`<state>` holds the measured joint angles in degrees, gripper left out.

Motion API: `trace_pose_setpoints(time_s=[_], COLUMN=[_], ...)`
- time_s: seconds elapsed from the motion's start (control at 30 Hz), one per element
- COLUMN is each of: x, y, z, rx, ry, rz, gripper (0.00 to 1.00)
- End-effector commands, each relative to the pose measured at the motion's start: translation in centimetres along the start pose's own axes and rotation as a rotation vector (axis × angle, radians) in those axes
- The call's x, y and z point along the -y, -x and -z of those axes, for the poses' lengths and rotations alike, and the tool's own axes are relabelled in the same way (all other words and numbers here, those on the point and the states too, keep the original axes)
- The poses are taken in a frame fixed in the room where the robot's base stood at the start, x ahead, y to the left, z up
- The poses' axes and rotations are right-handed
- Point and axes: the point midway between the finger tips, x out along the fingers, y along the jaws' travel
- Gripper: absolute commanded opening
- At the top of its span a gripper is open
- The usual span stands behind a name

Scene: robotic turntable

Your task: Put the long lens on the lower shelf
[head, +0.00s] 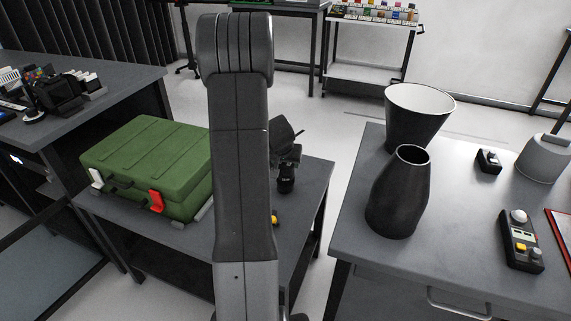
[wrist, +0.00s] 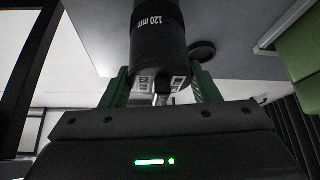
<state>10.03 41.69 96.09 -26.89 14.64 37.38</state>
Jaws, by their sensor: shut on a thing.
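The long lens (wrist: 158,38) is a black barrel marked "120 mm" in the wrist view. My gripper (wrist: 160,82) is shut on it, with a green finger on each side. In the head view my gripper (head: 284,150) is partly behind my arm, and the dark lens (head: 287,181) shows below it, over the small grey table (head: 312,190). I cannot tell whether the lens touches the tabletop. A lower shelf (head: 45,244) shows under the left desk, partly cut off by the picture edge.
A green case (head: 150,165) with a red latch fills the small table's left side. A dark round disc (wrist: 203,50) shows beside the lens. The right table holds a black vase-like vessel (head: 400,195), a flared vessel (head: 418,122) and a handset (head: 520,240). Open floor separates the tables.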

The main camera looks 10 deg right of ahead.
Motion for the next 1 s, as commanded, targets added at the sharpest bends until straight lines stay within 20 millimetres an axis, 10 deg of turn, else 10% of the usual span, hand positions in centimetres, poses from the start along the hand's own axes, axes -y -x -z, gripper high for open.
trace_pose_setpoints(time_s=[0.3,0.33,0.43,1.0], x=[0.0,0.0,0.0,0.0], y=[-0.1,-0.1,-0.1,3.1], z=[0.0,0.0,0.0,0.3], rx=[-0.004,-0.002,-0.001,-0.006], ry=[-0.001,-0.001,-0.001,-0.002], rz=[0.001,0.000,0.000,0.001], gripper=[0.00,0.59,0.77,0.77])
